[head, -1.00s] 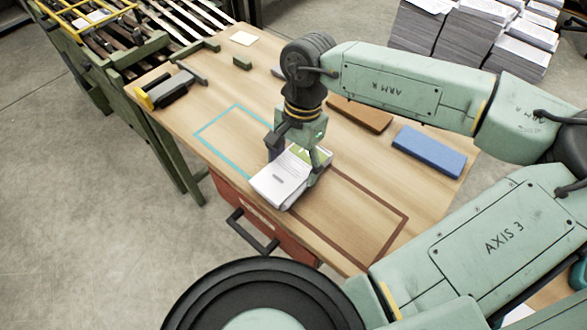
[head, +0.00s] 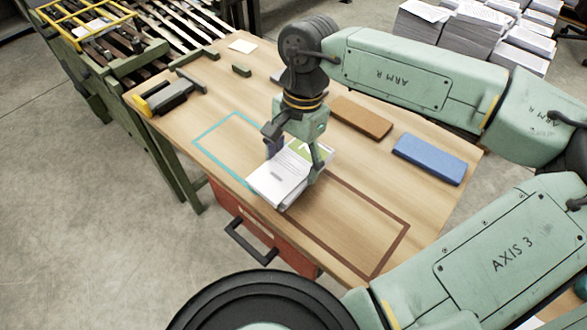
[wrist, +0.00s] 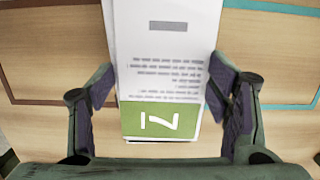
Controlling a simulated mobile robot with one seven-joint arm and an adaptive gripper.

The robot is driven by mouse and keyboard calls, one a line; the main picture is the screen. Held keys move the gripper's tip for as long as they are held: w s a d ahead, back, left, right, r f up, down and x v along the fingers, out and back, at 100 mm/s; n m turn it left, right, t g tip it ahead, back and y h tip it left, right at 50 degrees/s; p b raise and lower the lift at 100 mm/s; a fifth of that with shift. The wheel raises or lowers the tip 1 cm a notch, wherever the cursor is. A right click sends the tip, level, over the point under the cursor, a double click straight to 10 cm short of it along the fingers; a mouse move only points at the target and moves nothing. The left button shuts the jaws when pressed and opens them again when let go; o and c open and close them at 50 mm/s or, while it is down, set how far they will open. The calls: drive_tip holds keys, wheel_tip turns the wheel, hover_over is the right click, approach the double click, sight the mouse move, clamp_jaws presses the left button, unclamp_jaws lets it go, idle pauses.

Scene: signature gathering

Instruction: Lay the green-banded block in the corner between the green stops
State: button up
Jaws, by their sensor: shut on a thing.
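The green-banded block (head: 278,183) is a white stack of printed sheets with a green band across one end. It is at the front of the wooden table, between the cyan and brown outlines. My gripper (head: 294,160) is over it, with one finger on each long side. In the wrist view the block (wrist: 165,60) lies between the two fingers (wrist: 165,95), near its banded end. Green stops, a long bar (head: 198,57) and a short block (head: 241,70), are at the table's far left. Whether the block clears the table is hard to tell.
A cyan outline (head: 208,131) is left of the block, a brown outline (head: 385,260) right. A brown block (head: 360,117) and a blue block (head: 429,158) lie behind. A dark device with a yellow end (head: 165,97) stands at the left edge, near the stops.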

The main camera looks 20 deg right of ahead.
drive_tip(key=s+a+b, duration=0.3)
drive_tip(key=s, duration=0.4)
drive_tip(key=s+a+r+b, duration=0.1)
drive_tip(key=s+a+b, duration=0.1)
drive_tip(key=s, duration=0.6)
drive_tip(key=shift+a+r+b, duration=0.25)
drive_tip(key=shift+a+b, duration=0.15)
drive_tip(key=shift+b, duration=0.35)
drive_tip(key=shift+w+a, duration=0.1)
